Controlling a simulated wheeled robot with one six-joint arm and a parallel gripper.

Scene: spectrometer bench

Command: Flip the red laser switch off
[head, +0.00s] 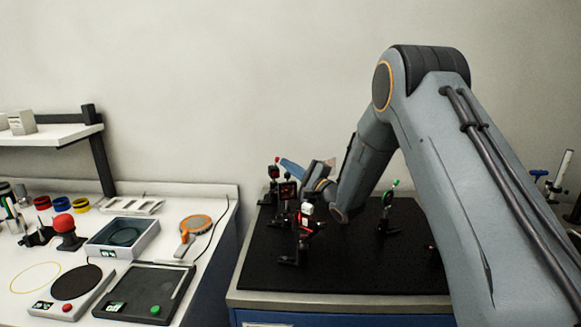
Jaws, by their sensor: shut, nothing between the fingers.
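My arm reaches over the black optical breadboard (350,262) on the bench. My gripper (318,180) is at its far left part, small and partly hidden among the optics, with its fingers shut and empty. A post mount with a white top and a red part (306,212) stands just in front of it. Dark mounts with small red parts (274,172) stand to its left. A green-tipped mount (388,198) stands to the right, beside my arm. I cannot tell which red part is the laser switch, its position, or whether my gripper touches it.
The left white bench (215,215) holds a red-domed device (64,228), a grey tray (122,238), a hotplate-like device (75,285), a flat black panel (145,293) and an orange paddle (194,228). A white shelf (55,136) is behind. The breadboard's front middle is clear.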

